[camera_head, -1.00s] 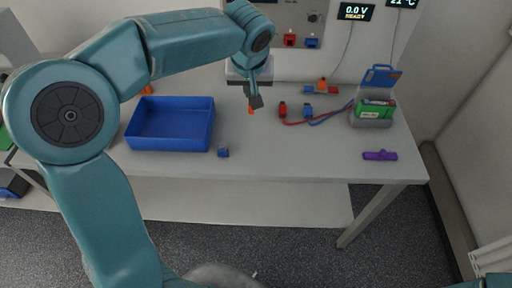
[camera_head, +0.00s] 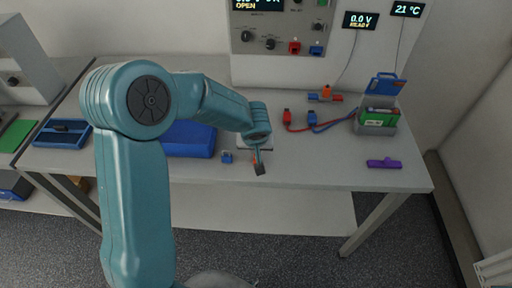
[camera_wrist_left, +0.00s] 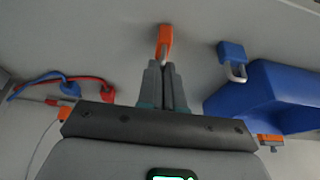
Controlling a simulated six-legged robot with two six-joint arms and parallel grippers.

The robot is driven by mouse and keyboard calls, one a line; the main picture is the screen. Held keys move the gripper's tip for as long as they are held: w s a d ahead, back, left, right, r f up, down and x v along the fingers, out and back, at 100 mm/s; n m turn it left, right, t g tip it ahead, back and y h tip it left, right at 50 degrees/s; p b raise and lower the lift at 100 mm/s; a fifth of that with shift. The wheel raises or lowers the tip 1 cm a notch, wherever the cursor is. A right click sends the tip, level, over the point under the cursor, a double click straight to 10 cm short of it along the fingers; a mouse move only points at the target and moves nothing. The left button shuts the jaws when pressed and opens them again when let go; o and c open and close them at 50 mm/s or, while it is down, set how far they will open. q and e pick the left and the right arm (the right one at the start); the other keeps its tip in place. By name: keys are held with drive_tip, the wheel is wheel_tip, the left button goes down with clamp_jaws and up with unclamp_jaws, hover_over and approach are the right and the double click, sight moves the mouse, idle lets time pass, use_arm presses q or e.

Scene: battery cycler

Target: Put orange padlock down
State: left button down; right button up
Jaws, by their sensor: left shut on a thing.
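My left gripper (camera_head: 259,168) is over the front part of the table, just right of the blue padlock. In the left wrist view its fingers (camera_wrist_left: 164,68) are shut on the shackle of the orange padlock (camera_wrist_left: 163,40), whose orange body points away from the fingers. In the head view only a bit of the orange padlock (camera_head: 254,156) shows beside the fingers. I cannot tell whether it touches the table (camera_head: 320,165). My right gripper is not in view.
A blue padlock (camera_head: 226,157) stands between the gripper and the blue bin (camera_head: 190,140), which my left arm partly hides. Red and blue leads (camera_head: 312,117), a battery holder (camera_head: 376,128) and a purple object (camera_head: 384,163) lie to the right.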

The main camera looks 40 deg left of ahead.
use_arm(q)
drive_tip(key=shift+s+r, duration=0.1)
drive_tip(key=shift+s, duration=0.1)
drive_tip(key=c, duration=1.3)
unclamp_jaws()
drive_tip(key=shift+w, duration=0.15)
